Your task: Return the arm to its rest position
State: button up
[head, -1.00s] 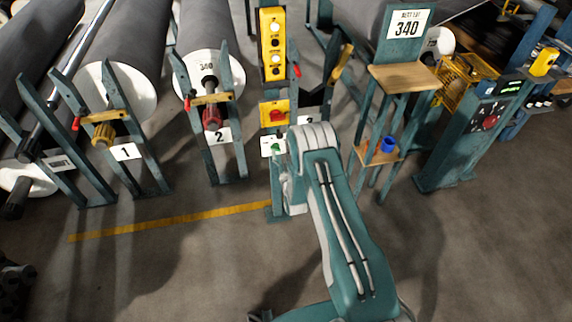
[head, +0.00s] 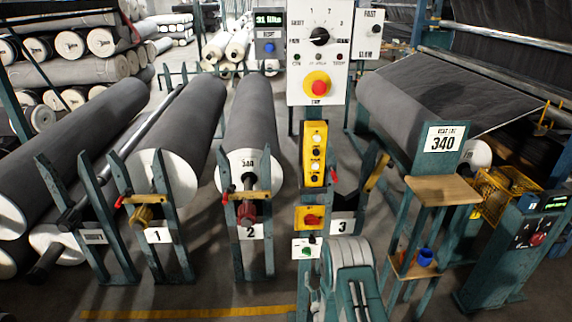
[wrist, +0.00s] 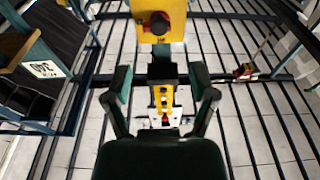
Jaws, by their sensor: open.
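My arm (head: 348,270) rises from the bottom edge of the head view, right of centre, folded so that only a rounded grey and teal joint shows. My gripper is out of sight in the head view. In the wrist view my gripper (wrist: 161,82) has its two dark fingers spread apart, with nothing held between them. Behind the fingers stand a yellow box with a red knob (wrist: 160,22) and a yellow button strip (wrist: 163,100). I cannot tell how far off they are.
A control post with a white panel (head: 320,60) and a yellow button box (head: 315,152) stands just behind my arm. Grey rolls (head: 185,120) on teal stands fill the left. A teal stand with wooden shelves (head: 440,190) is at right. Open floor (head: 220,295) lies in front.

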jog(key=w+r+g, duration=0.2)
jog(key=r+g, duration=0.1)
jog(key=r, duration=0.8)
jog(key=w+r+g, duration=0.2)
jog(key=r, duration=0.8)
jog(key=s+r+g, duration=0.2)
jog(key=s+r, duration=0.3)
jog(key=r, duration=0.1)
jog(key=s+r+g, duration=0.2)
jog(key=s+r, duration=0.1)
jog(key=s, duration=0.8)
jog(key=s+r+g, duration=0.2)
jog(key=s+r, duration=0.1)
jog(key=s, duration=0.8)
jog(key=s+r+g, duration=0.3)
jog(key=s+r, duration=0.1)
jog(key=s, duration=0.7)
jog(key=shift+s, duration=0.35)
jog(key=shift+d, duration=0.1)
